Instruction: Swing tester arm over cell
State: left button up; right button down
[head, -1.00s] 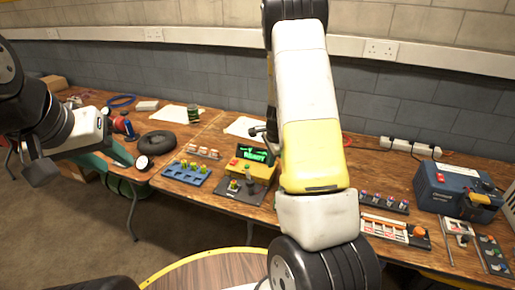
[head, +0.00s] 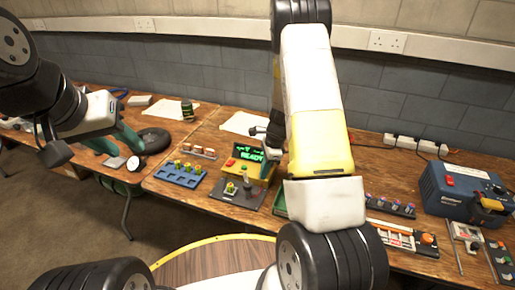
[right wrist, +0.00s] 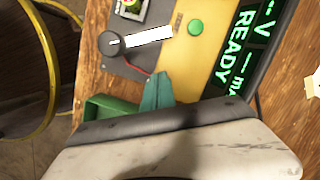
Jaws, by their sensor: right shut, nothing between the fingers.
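The tester is a yellow box (head: 240,171) with a lit green READY display (head: 254,154), on the bench. In front lies its dark plate (head: 238,199), with a cell (head: 230,188) in a nest. In the right wrist view, the pale tester arm (right wrist: 150,37) extends from a black round pivot (right wrist: 111,44) beside the cell (right wrist: 132,8), not over it. My right gripper (right wrist: 157,92) is shut and empty, close to the plate's edge; my arm hides it in the head view. My left gripper (head: 122,141) hangs at the left, its teal fingers apparently apart and empty.
A blue tray (head: 180,177) with several cells stands left of the tester. A green tray (right wrist: 105,108) is close beside my right fingers. A blue power unit (head: 458,191) stands at the right.

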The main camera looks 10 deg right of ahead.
aim_at(244, 176)
jog(key=shift+w+a+r, duration=0.1)
jog(key=shift+a+r, duration=0.05)
jog(key=shift+a, duration=1.8)
jog(key=shift+w+a+n, duration=0.15)
jog(key=shift+a+n, duration=0.1)
jog(key=shift+n, duration=0.35)
jog(key=shift+w+a+n+g, duration=0.25)
jog(key=shift+a+n+g, duration=0.25)
jog(key=shift+n, duration=0.5)
jog(key=a+n, duration=0.2)
jog(key=n, duration=0.1)
jog(key=shift+w+n+g, duration=0.1)
jog(key=shift+n+g, duration=0.2)
jog(key=a+n, duration=0.1)
jog(key=n, duration=0.2)
jog(key=a+n+g+h, duration=0.1)
jog(key=n, duration=0.1)
jog(key=shift+s+a, duration=0.3)
jog(key=shift+s, duration=0.05)
jog(key=shift+n, duration=0.3)
jog(key=shift+s+d, duration=0.1)
